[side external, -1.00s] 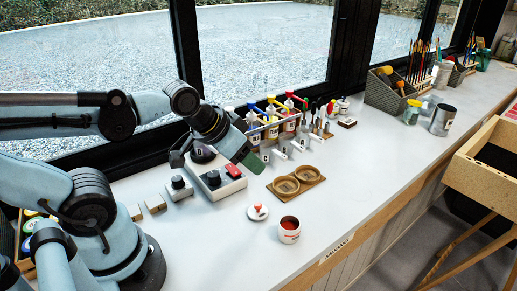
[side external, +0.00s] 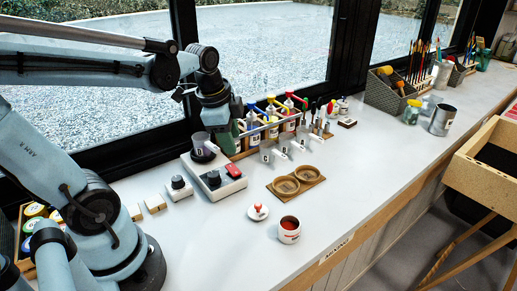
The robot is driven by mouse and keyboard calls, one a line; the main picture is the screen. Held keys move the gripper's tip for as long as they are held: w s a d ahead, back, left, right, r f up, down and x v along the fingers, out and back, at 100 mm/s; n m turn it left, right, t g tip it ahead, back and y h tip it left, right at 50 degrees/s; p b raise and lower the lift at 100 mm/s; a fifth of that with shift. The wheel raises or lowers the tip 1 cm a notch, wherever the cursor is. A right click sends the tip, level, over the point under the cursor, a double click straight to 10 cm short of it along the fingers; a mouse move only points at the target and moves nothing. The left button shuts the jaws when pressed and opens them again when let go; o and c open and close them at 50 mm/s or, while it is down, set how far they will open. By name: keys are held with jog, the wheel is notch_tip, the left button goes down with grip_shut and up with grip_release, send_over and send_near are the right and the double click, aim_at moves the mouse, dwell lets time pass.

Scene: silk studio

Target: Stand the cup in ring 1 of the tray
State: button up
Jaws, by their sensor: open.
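The cup (side external: 289,231), white with a red mark and a reddish inside, stands upright on the bench near its front edge. The tray (side external: 315,182) is a small brown wooden plate with two round rings, lying behind the cup. Both rings are empty; no ring number can be read. My gripper (side external: 214,143) is open, pointing down above the back of the control box, left of and behind the tray, far from the cup. Its fingers are small and partly merge with things behind them.
A white lid with a red knob (side external: 258,212) lies just left of the cup. A control box (side external: 213,183) and a rack of bottles (side external: 270,130) stand behind. A grey basket (side external: 386,95) and metal can (side external: 442,120) are farther right. Bench right of the tray is clear.

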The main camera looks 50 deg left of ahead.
aim_at(213, 146)
jog(key=a+m+g, duration=0.1)
jog(key=a+m, duration=0.1)
jog(key=a+m+g, duration=0.1)
jog(key=a+m, duration=0.1)
jog(key=a, duration=0.1)
jog(key=a+m, duration=0.2)
jog(key=m, duration=0.1)
jog(key=shift+s+a+f+g+h, duration=0.15)
jog(key=shift+a+f+g+h, duration=0.15)
jog(key=shift+f+g, duration=0.1)
jog(key=shift+s+a+f+m, duration=0.1)
jog(key=shift+a+m, duration=0.3)
jog(key=shift+m, duration=0.1)
jog(key=shift+f, duration=2.95)
grip_shut()
jog(key=shift+r, duration=0.1)
jog(key=shift+r, duration=1)
